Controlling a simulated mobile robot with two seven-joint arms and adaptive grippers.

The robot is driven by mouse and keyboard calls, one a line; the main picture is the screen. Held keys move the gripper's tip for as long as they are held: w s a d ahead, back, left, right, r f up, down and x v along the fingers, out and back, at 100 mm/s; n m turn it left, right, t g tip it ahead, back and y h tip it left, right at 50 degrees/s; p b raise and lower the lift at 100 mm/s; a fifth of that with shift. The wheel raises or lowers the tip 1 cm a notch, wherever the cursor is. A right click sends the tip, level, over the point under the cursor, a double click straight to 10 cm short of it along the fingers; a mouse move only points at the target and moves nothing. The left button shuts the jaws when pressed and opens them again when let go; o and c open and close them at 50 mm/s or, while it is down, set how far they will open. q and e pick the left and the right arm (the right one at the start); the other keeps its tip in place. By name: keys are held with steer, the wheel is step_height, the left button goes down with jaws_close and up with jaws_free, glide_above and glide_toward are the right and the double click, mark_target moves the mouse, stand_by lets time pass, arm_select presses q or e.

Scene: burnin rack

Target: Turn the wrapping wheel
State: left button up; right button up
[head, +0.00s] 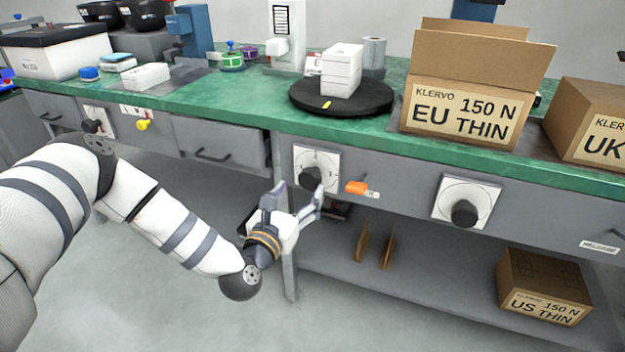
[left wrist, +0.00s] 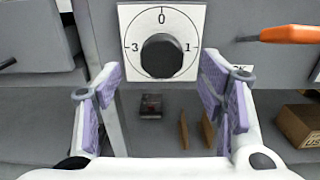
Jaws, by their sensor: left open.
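The black round wheel (head: 307,97) lies on the green bench top, with a stack of white boxes (head: 341,75) and a small yellow mark on it. Below it, on the bench front, is a white dial plate (head: 329,160) with a black knob (head: 311,179). In the left wrist view the knob (left wrist: 161,56) sits between the numbers 0, 1 and 3; its pointer cannot be made out. My left gripper (head: 299,194) is open and empty just in front of the knob. In the left wrist view its lilac fingers (left wrist: 161,80) stand either side of the dial, apart from the knob. My right gripper is not in view.
A second dial with a black knob (head: 464,213) is farther right. A drawer (head: 223,147) stands slightly out at the left. Cardboard boxes (head: 461,112) stand on the bench. The shelf below holds a US THIN box (head: 543,287).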

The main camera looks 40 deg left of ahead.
mark_target(308, 182)
arm_select(q)
steer(key=x, duration=0.6)
steer(key=shift+d, duration=0.15)
steer(key=c, duration=1.2)
steer(key=shift+m, duration=0.3)
